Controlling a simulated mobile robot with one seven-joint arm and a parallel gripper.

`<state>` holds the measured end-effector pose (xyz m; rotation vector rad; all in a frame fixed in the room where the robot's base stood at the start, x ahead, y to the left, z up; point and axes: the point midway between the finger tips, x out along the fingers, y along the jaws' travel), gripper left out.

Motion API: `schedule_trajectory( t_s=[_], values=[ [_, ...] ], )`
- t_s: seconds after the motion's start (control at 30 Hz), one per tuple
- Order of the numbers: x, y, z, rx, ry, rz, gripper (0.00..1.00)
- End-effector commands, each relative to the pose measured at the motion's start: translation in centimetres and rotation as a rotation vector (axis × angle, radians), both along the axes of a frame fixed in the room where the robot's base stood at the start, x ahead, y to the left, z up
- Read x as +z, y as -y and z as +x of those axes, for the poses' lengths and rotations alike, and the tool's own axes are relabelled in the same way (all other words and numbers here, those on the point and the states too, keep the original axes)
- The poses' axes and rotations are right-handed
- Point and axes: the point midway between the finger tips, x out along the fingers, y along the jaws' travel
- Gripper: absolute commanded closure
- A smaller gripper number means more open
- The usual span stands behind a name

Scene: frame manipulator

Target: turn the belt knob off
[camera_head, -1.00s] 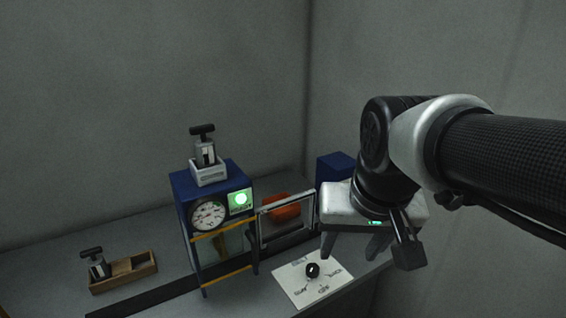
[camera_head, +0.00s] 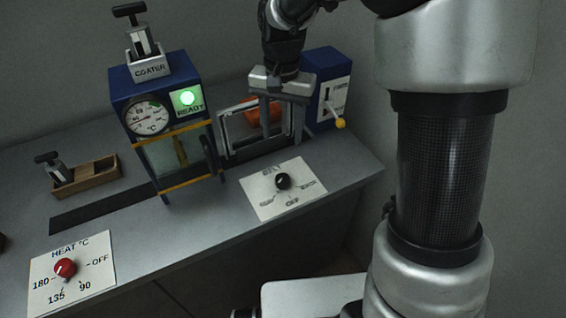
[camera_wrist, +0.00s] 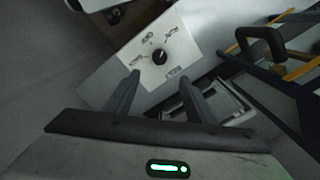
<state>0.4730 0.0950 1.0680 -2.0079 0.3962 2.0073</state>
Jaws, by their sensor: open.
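The belt knob (camera_head: 283,181) is a small black dial on a white label plate (camera_head: 262,205) near the counter's front edge. OFF is printed below it in the head view, with other labels to its left and right; I cannot tell which one it points at. The knob (camera_wrist: 160,57) also shows in the wrist view, beyond my fingertips. My gripper (camera_head: 281,136) points down behind the knob, in front of the blue housings, and is apart from it. In the wrist view my gripper (camera_wrist: 160,77) has its two fingers spread with nothing between them.
The blue coater (camera_head: 158,100) with its green READY light stands left of the knob. A metal frame (camera_head: 240,150) with an orange piece stands behind it. A blue box (camera_head: 322,85) with a yellow-tipped lever is at right. A red heat knob (camera_head: 65,267) sits front left.

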Motion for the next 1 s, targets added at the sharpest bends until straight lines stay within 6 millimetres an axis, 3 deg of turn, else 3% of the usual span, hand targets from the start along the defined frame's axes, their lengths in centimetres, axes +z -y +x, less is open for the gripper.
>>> schedule_trajectory(
  t_s=[0.6,0.8,1.0],
  values=[
    [-12.9,0.1,-0.2,0.001,-0.004,0.000,0.50],
    [-15.5,0.0,-0.1,0.000,-0.003,0.000,0.50],
    [-16.3,0.0,-0.1,0.000,-0.001,0.000,0.50]
  ],
)
